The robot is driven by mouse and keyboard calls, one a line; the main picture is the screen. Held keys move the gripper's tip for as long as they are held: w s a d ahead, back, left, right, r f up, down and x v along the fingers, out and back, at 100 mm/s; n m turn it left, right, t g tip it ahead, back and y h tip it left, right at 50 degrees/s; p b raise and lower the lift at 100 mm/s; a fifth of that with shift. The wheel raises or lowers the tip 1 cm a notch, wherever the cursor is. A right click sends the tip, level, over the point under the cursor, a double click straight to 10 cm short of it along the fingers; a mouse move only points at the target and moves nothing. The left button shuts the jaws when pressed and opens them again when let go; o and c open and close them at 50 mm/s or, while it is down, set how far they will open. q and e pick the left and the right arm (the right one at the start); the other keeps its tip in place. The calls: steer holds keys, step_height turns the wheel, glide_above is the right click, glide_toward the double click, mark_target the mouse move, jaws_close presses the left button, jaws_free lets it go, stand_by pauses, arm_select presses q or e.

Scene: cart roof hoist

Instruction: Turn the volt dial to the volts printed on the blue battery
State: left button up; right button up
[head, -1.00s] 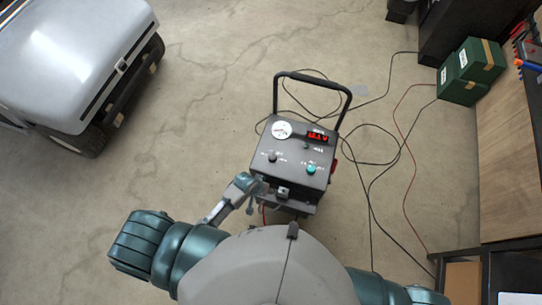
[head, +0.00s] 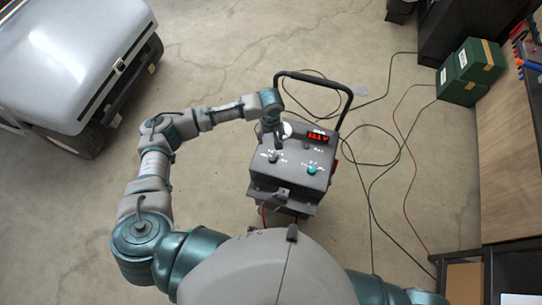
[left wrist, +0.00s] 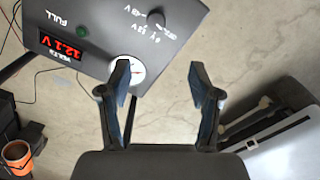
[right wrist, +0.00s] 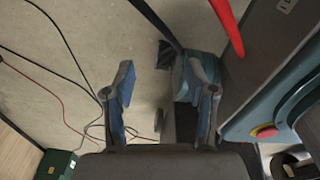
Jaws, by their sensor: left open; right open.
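The dark charger box (head: 310,190) stands upright on the floor, its panel facing up. It has a black volt dial (head: 273,156), which also shows in the left wrist view (left wrist: 158,18), where its printed labels are upside down; its setting is too small to tell. The red display (left wrist: 68,48) reads about 12.1 V. A teal knob (head: 312,168) sits at the right. My left gripper (head: 273,142) is open and empty over the panel's left side, covering part of the white gauge (left wrist: 125,72). My right gripper (right wrist: 160,75) is open and empty. I cannot make out the blue battery.
A white cart (head: 75,55) stands at the upper left. Black and red cables (head: 385,165) lie on the floor right of the charger. Green boxes (head: 470,70) sit by the wooden bench (head: 500,150). The charger's tall handle (head: 315,78) rises behind its panel.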

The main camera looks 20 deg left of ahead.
arm_select(q)
step_height(320, 180, down, 4)
steer(key=b, duration=0.1)
glide_above(273, 157)
step_height(273, 157, down, 6)
steer(key=shift+d+r, duration=0.15)
steer(key=f, duration=0.4)
steer(key=f+b, duration=0.1)
steer(key=f, duration=0.1)
steer(key=shift+a, duration=0.3)
steer(key=shift+a+f, duration=0.15)
steer(key=shift+f, duration=0.3)
arm_select(e)
steer(key=w, duration=0.3)
steer(key=shift+w+a+f, duration=0.1)
steer(key=shift+w+f, duration=0.2)
steer(key=shift+w, duration=0.05)
arm_select(q)
steer(key=shift+d, duration=0.2)
steer(key=shift+d+r, duration=0.1)
steer(key=c, duration=0.4)
steer(key=shift+d, duration=0.1)
steer(key=c, duration=0.7)
steer(key=shift+c, duration=0.2)
